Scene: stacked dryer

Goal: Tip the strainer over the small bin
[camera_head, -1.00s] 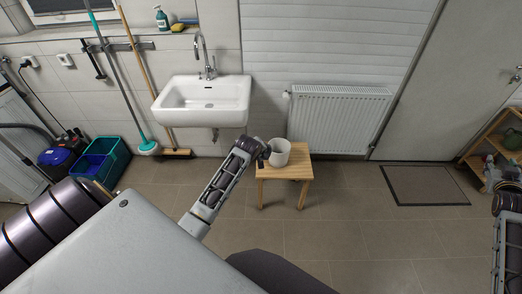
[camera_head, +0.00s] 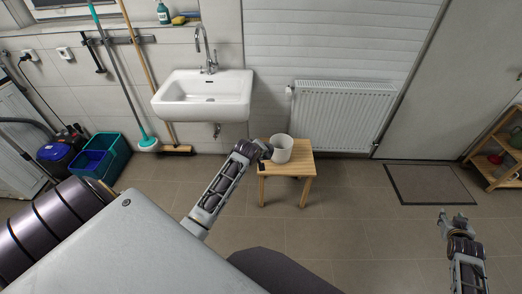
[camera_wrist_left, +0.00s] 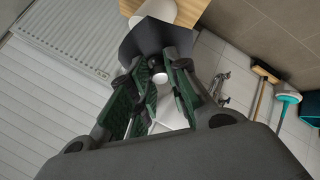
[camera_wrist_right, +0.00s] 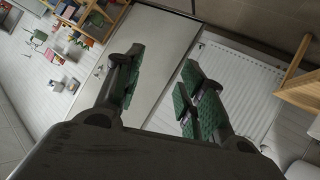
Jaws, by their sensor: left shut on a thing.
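My left gripper (camera_head: 264,151) is at the bin's left side. In the left wrist view (camera_wrist_left: 158,62) its fingers are closed on a dark grey angular piece (camera_wrist_left: 157,38), which I take to be the strainer. Part of the white bin (camera_wrist_left: 160,10) shows just beyond this piece. Whether the strainer is tilted, or touches the bin, I cannot tell. My right gripper (camera_head: 456,218) is over open floor at the right, empty; its fingers stand apart in the right wrist view (camera_wrist_right: 163,62).
A white sink (camera_head: 203,96) hangs on the wall behind, left of a radiator (camera_head: 341,117). A mop, a broom and a teal crate (camera_head: 113,157) are at the left. A dark doormat (camera_head: 432,184) and wooden shelf (camera_head: 500,145) are at the right. The middle floor is clear.

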